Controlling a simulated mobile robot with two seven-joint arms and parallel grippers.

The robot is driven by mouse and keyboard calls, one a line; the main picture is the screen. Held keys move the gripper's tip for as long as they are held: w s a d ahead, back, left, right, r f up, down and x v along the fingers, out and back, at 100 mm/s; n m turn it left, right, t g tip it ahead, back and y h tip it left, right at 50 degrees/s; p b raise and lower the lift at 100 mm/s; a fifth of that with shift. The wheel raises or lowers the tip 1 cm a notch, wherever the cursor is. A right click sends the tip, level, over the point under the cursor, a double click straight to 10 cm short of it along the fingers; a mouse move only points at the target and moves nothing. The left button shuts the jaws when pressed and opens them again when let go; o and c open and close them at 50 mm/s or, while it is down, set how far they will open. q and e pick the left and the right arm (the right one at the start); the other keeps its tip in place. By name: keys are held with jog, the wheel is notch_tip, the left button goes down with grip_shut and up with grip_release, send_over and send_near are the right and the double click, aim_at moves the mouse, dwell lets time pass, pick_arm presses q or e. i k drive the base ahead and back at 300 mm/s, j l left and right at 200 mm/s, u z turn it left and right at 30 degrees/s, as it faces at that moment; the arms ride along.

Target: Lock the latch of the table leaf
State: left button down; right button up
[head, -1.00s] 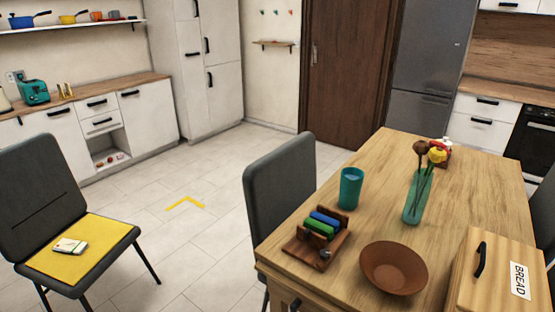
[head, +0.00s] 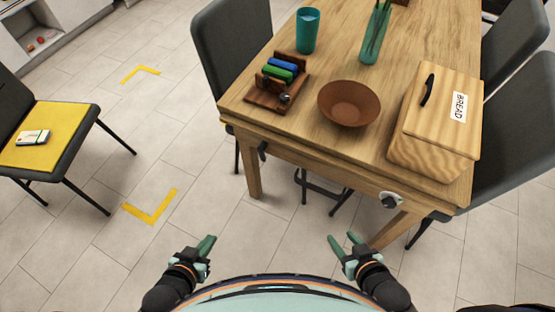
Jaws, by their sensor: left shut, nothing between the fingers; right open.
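The wooden table (head: 330,158) stands ahead, its near edge facing me. On its front side, a dark lever-like fitting (head: 263,150) hangs near the left corner. A round silver fitting with a dark part (head: 391,200) sits near the right corner. I cannot tell which of them is the latch, nor its lock state. A separate leaf is hard to make out. My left gripper (head: 210,243) is shut and empty over the floor in front of the table. My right gripper (head: 343,238) is open and empty, below and left of the silver fitting, apart from the table.
On the table are a bread box (head: 438,120), a brown bowl (head: 349,102), a wooden rack (head: 275,88), a teal cup (head: 307,30) and a vase (head: 375,35). A grey chair (head: 235,45) stands at its left side, more at right. Floor at left is clear around yellow marks (head: 150,208).

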aim_at(262, 145)
jog(key=j+z, duration=0.2)
jog(key=z, duration=0.15)
jog(key=i+j+z, duration=0.1)
jog(key=z, duration=0.25)
jog(key=j+z, duration=0.55)
jog(key=j, duration=0.25)
jog(key=k+j+z, duration=0.2)
jog(key=j, duration=0.25)
jog(key=k+j, duration=0.1)
jog(key=j, duration=0.7)
jog(key=j+z, duration=0.15)
jog(key=j, duration=0.65)
jog(key=k, duration=0.05)
